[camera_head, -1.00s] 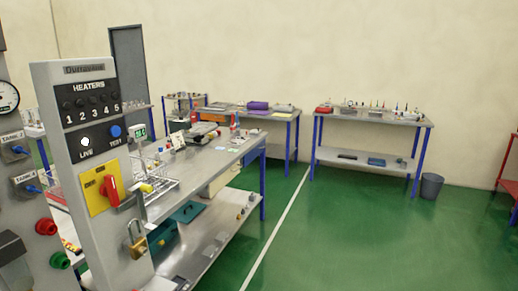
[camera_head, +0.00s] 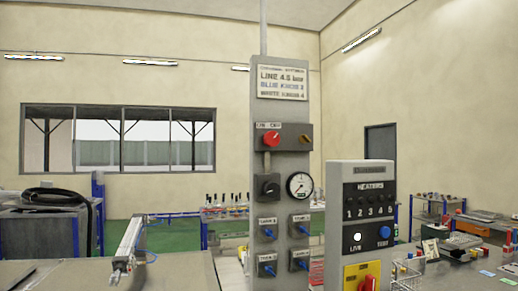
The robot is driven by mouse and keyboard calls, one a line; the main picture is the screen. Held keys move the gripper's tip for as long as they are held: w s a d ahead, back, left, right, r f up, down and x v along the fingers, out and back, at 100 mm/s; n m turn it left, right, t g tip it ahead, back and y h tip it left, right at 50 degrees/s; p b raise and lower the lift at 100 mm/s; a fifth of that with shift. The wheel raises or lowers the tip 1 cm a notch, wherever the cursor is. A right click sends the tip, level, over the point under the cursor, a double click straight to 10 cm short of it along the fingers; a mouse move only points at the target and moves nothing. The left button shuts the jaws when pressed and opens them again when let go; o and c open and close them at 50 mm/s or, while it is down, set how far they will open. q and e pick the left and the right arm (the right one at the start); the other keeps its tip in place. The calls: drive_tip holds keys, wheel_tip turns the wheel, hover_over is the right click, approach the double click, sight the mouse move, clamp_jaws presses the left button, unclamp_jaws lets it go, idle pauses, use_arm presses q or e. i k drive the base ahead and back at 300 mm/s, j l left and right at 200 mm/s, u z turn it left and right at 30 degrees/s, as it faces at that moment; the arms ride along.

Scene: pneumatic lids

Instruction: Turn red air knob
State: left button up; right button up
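A red round knob (camera_head: 271,139) sits on a dark grey box on the tall grey panel (camera_head: 265,222) near the middle of the view. A small label is above it, too small to read surely. A black knob (camera_head: 267,188) and a round gauge (camera_head: 300,185) are below it. Several small valves with blue handles (camera_head: 299,224) sit lower on the panel. A separate red switch on a yellow plate (camera_head: 358,274) is on the heaters panel to the right, cut by the bottom edge. Neither of my grippers is in view.
The heaters panel (camera_head: 361,206) stands right of the tall panel. A metal cylinder-like device (camera_head: 128,246) with a blue hose is above the grey surface (camera_head: 60,273) at lower left. A dark bench with a black hose (camera_head: 55,195) stands at far left. Workbenches are behind at right.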

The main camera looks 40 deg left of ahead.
sight(271, 138)
drive_tip(key=u, duration=1.1)
